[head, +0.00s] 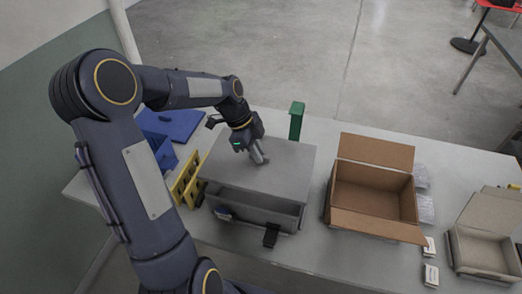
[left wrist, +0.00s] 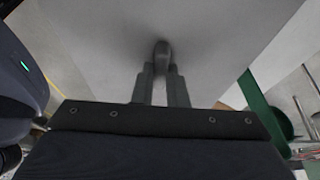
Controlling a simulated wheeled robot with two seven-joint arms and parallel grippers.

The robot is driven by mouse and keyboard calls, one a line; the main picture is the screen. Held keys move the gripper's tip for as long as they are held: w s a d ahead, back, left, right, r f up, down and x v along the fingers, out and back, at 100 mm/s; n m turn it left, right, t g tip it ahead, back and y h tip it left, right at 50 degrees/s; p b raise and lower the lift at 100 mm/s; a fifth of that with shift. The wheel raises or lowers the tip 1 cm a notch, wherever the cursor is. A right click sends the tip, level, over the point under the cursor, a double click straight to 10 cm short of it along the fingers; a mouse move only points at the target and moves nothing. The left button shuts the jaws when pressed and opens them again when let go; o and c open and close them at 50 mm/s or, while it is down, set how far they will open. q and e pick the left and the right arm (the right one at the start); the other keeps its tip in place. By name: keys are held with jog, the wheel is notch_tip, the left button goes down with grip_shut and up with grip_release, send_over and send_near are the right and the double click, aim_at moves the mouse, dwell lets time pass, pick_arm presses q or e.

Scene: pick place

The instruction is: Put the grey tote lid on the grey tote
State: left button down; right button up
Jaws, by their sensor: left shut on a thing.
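The grey tote lid (head: 285,165) is a flat panel, held by my left gripper (head: 258,157). In the left wrist view, the fingers of my left gripper (left wrist: 160,80) are shut on the small grey knob in the middle of the lid (left wrist: 105,40). The grey tote (head: 255,217) stands on the table below the lid. The lid covers its back part, while the front of the tote's inside shows past the lid's near edge. The lid looks raised above the rim; the exact gap is hard to tell. My right gripper is not in view.
A green upright object (head: 296,120) stands behind the lid. Yellow racks (head: 186,180) and blue bins (head: 175,124) are to the left. An open cardboard box (head: 372,190) is to the right, with a smaller box (head: 480,250) beyond. A black item (head: 271,236) is at the tote's front.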

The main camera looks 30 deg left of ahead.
pick_arm(q)
jog(key=shift+s+f, duration=0.2)
jog(key=shift+f, duration=0.2)
notch_tip(320, 180, down, 6)
jog(key=b, duration=0.4)
jog(key=shift+b, duration=0.4)
jog(key=shift+w, duration=0.1)
jog(key=shift+f+b, duration=0.25)
jog(key=shift+b, duration=0.35)
dwell(0.7)
jog(key=shift+f, duration=0.2)
dwell(0.3)
jog(key=shift+f+b, duration=0.25)
jog(key=shift+b, duration=0.15)
jog(key=shift+f, duration=0.2)
dwell(0.4)
dwell(0.4)
